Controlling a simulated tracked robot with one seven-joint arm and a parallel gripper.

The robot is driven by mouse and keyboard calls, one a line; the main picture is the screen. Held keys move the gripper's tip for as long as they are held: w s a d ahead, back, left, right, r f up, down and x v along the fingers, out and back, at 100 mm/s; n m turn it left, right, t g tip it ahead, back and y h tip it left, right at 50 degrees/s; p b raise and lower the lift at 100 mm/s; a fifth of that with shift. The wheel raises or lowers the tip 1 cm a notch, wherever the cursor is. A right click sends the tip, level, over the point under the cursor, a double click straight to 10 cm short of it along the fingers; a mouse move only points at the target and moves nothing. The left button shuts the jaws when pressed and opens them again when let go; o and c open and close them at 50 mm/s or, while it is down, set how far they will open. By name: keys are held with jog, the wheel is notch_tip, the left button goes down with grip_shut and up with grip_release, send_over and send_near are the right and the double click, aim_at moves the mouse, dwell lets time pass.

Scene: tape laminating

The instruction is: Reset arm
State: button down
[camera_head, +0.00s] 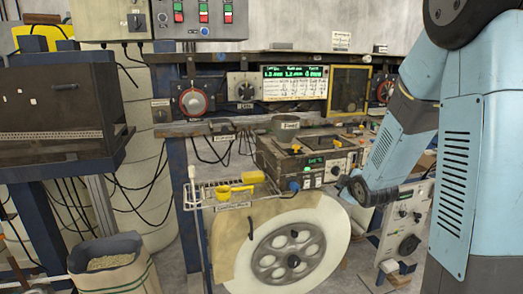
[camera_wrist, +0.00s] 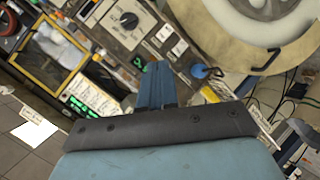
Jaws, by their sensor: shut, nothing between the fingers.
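My gripper (camera_wrist: 157,85) shows in the wrist view with its two blue fingers together and nothing between them. In the wrist view it points toward a tilted view of the machine panel (camera_wrist: 127,20), apart from it as far as I can tell. In the head view my blue arm comes down on the right, and its lower end is close to the right side of the control box (camera_head: 308,162). The fingers cannot be made out there. The large white reel (camera_head: 318,225) with a grey hub is below the control box.
A wire rack (camera_head: 228,203) with yellow items juts out at the front. A lit green display (camera_head: 294,72) and a yellow-framed window (camera_head: 349,92) are behind. A dark cabinet (camera_head: 55,110) and a sack (camera_head: 112,265) stand at left. Cables hang below the shelf.

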jog(key=s+a+r+m+g, duration=0.1)
jog(key=s+r+m+g, duration=0.2)
jog(key=s, duration=1.3)
jog(key=s+a+r+m+g, duration=0.2)
jog(key=s+r+m+g, duration=0.2)
jog(key=s+r+m, duration=0.5)
jog(key=s+r, duration=0.2)
jog(key=s, duration=0.5)
jog(key=shift+a+r, duration=0.15)
jog(key=shift+w, duration=0.15)
